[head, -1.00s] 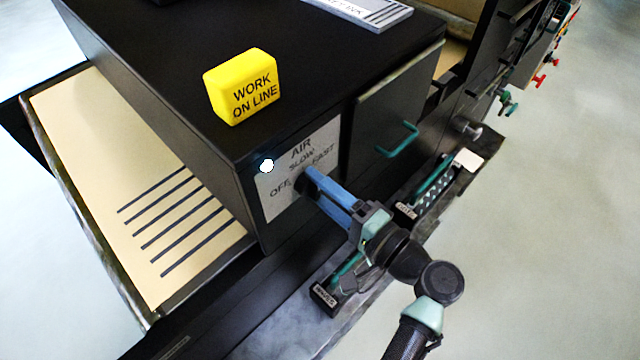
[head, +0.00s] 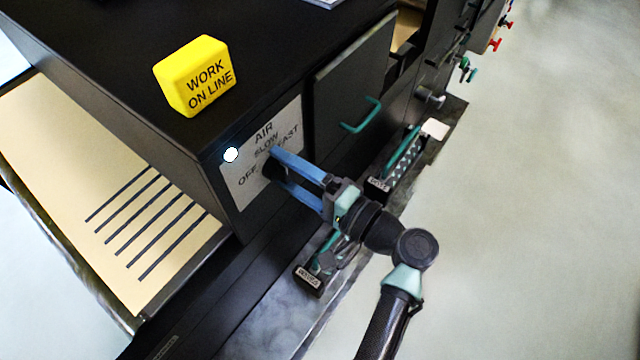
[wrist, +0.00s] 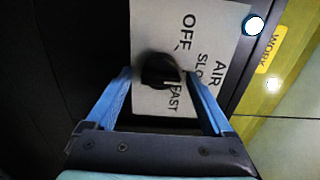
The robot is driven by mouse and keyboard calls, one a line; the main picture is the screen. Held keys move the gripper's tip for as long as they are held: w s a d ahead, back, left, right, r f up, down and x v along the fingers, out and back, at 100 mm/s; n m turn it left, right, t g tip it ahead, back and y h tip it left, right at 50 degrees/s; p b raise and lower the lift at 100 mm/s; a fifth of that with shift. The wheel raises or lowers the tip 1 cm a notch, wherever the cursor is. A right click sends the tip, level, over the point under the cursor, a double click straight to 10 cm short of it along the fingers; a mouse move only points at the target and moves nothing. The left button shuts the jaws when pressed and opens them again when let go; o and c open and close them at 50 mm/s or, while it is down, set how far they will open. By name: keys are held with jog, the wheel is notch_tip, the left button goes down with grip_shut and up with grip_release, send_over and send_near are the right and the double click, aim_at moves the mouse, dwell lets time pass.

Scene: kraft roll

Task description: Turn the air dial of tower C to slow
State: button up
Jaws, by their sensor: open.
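The air dial (head: 271,170) is a black knob on a pale plate (head: 236,192) marked AIR, OFF, SLOW and FAST, on the side of a black tower. In the wrist view the dial (wrist: 160,71) shows close up; its near end lies by FAST, but I cannot tell its exact setting. My gripper (head: 279,168) is open at the plate, its blue fingers on either side of the dial. In the wrist view the gripper (wrist: 158,75) shows gaps between knob and fingers. No tower letter is readable.
A yellow WORK ON LINE block (head: 196,76) stands on the tower top, above a lit white lamp (head: 231,154). A door with a green handle (head: 362,115) is right of the plate. Striped kraft paper (head: 150,225) lies at left.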

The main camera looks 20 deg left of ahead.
jog(key=b+v, duration=0.4)
jog(key=v, duration=0.9)
jog(key=shift+w, duration=0.1)
